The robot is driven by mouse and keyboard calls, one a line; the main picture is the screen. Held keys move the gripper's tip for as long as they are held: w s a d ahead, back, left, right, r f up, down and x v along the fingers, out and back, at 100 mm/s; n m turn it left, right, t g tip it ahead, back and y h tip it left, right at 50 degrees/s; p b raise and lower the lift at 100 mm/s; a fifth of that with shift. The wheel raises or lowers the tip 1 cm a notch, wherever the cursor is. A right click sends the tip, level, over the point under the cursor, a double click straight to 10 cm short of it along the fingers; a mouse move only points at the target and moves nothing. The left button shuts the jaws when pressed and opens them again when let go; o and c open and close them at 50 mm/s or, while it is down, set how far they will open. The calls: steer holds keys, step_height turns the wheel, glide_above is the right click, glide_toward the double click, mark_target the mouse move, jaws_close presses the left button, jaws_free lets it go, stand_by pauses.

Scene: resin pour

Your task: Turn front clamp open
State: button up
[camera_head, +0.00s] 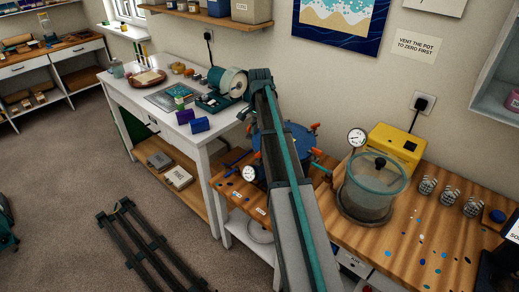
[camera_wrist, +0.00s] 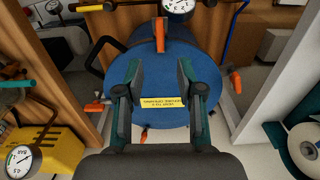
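The pressure pot's round blue lid (camera_wrist: 120,78) fills the middle of the wrist view, with a yellow label (camera_wrist: 163,101). An orange clamp handle (camera_wrist: 160,35) stands at the gauge side of the lid, which looks like the front. Other orange clamps sit at the left (camera_wrist: 95,107) and right (camera_wrist: 236,82). My gripper (camera_wrist: 162,68) is open and empty over the lid, its fingers apart and pointing toward the front handle, not around it. In the head view, my arm hides much of the blue lid (camera_head: 299,140) and the gripper.
A pot gauge (camera_head: 249,173) is at the front. To the right are a yellow pump (camera_head: 396,146), a glass chamber (camera_head: 372,184) and its gauge (camera_head: 357,138). In the wrist view, wooden panels (camera_wrist: 275,70) flank the pot.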

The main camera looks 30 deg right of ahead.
mark_target(259, 152)
step_height(259, 152, down, 10)
steer(key=p, duration=0.2)
steer(key=shift+r+p, duration=0.25)
steer(key=shift+p, duration=0.05)
jaws_close()
